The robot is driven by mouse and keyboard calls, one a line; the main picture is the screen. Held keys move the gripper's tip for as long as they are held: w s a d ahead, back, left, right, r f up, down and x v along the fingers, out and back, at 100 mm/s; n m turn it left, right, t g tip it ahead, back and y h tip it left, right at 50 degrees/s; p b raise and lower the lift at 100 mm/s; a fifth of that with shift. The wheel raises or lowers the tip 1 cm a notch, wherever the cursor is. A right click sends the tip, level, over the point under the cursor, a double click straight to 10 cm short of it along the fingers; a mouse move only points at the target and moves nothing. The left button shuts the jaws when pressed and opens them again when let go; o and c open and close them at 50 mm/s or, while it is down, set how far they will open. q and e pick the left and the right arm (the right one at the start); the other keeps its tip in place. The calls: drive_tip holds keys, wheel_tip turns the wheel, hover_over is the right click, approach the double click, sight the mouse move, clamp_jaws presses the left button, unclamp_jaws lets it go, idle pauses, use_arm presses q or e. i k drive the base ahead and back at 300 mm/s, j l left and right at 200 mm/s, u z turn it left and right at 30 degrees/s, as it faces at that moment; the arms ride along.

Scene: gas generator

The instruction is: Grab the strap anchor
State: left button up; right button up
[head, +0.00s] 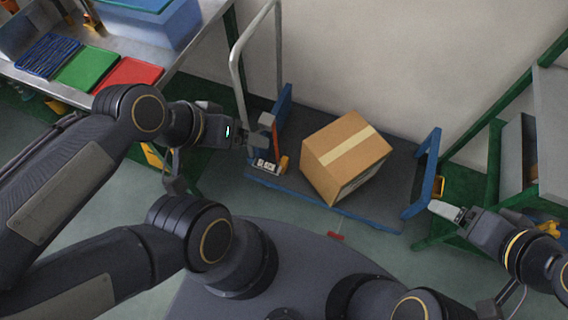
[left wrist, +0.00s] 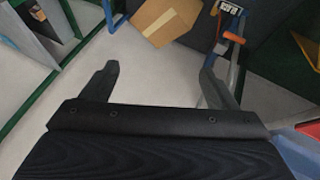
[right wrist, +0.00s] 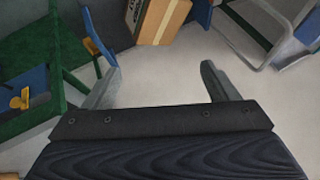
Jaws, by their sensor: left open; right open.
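An orange piece (head: 283,163) with a black-and-white labelled block (head: 266,166) beside it sits at the left end of the blue-framed cart; I cannot tell for sure whether it is the strap anchor. The orange piece also shows in the left wrist view (left wrist: 233,37), beyond the right finger, with the labelled block (left wrist: 230,8) above it. My left gripper (head: 262,134) is open and empty, above and close to these parts, and partly covers them in the head view. My right gripper (head: 447,211) is open and empty near the cart's right blue end frame.
A cardboard box (head: 341,152) stands on the cart deck (head: 372,203). The cart's grey handle (head: 238,72) rises at the left. A metal table with a red tray (head: 130,73) is at upper left. Green framing (head: 497,160) stands at right.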

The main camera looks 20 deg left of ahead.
sight(284, 162)
drive_tip(key=i+l, duration=0.1)
drive_tip(key=l, duration=0.35)
drive_tip(key=i+l+u, duration=0.1)
drive_tip(key=u, duration=2.15)
